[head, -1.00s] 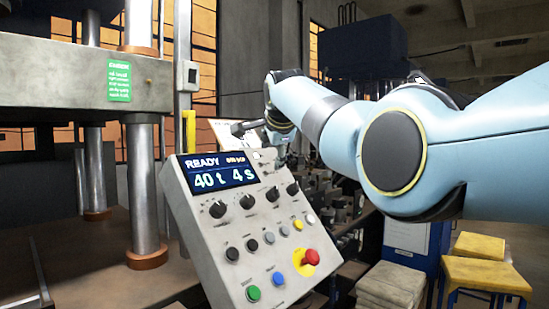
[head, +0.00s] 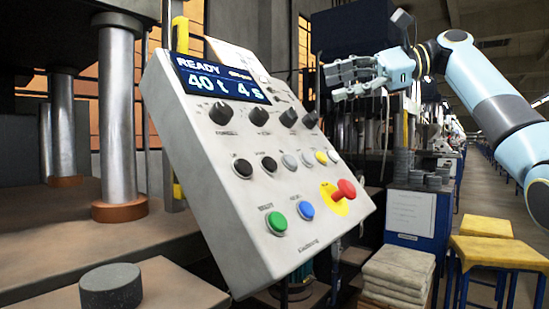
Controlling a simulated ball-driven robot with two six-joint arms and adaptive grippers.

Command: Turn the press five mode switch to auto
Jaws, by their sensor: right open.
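The press control panel (head: 215,235) is a tilted light-grey box in the middle of the head view. Its screen (head: 221,80) reads READY, 40 t and 4 s. Below the screen is a row of dark rotary knobs, from a left knob (head: 222,113) to a far-right knob (head: 311,117). Their labels are too small to read, so I cannot tell which is the mode switch. My right gripper (head: 340,77) is open and empty, up and right of the panel, apart from the knobs, its fingers pointing left. My left gripper is out of view.
A red mushroom button (head: 345,189) sticks out at the panel's lower right, with green (head: 277,222) and blue (head: 306,210) buttons left of it. A dark disc (head: 111,288) lies at lower left near the press columns (head: 117,115). Yellow-topped stools (head: 497,251) stand at right.

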